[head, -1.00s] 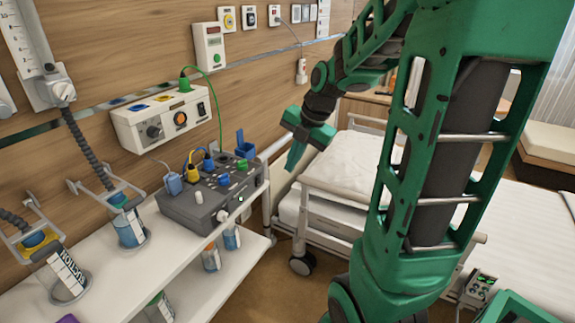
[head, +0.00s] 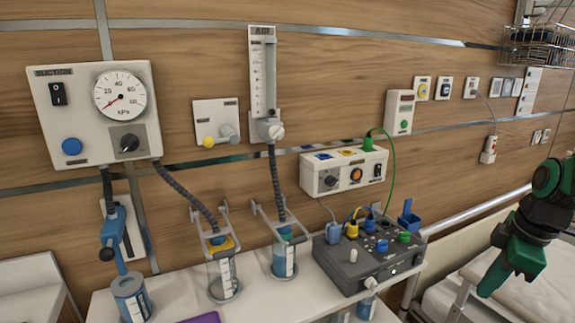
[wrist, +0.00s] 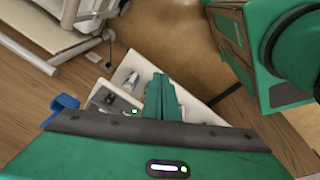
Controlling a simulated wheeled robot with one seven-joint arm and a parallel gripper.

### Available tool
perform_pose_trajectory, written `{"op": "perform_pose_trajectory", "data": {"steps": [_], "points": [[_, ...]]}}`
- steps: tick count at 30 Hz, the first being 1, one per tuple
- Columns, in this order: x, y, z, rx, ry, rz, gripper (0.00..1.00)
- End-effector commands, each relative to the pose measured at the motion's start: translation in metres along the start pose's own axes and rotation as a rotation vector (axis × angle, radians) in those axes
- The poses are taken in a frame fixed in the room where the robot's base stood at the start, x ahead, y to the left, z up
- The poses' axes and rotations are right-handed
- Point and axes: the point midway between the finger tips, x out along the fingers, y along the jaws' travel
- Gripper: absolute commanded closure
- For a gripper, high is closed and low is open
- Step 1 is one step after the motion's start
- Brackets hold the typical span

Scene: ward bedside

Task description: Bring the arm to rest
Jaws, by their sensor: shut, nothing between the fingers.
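My gripper (head: 510,268) is at the right of the head view, its green fingers together with nothing between them. It hangs in the air to the right of the grey device box (head: 372,262), in front of the bed. In the wrist view my shut gripper (wrist: 163,98) points down, with part of the white shelf unit (wrist: 205,118) and the grey box (wrist: 118,100) below it. Most of my arm lies outside the head view.
The white shelf top (head: 262,305) carries the box and suction jars (head: 222,280). A green cable (head: 392,160) runs up to the wall unit (head: 343,172). The bed (head: 447,297) stands at the right. A wire basket (head: 540,48) hangs upper right. Wooden floor (wrist: 150,30) shows in the wrist view.

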Motion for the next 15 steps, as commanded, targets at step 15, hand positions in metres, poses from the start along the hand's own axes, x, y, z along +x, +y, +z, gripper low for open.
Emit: {"op": "perform_pose_trajectory", "data": {"steps": [15], "points": [[-0.012,-0.093,0.052,1.142,-0.166,-0.008,1.0]]}}
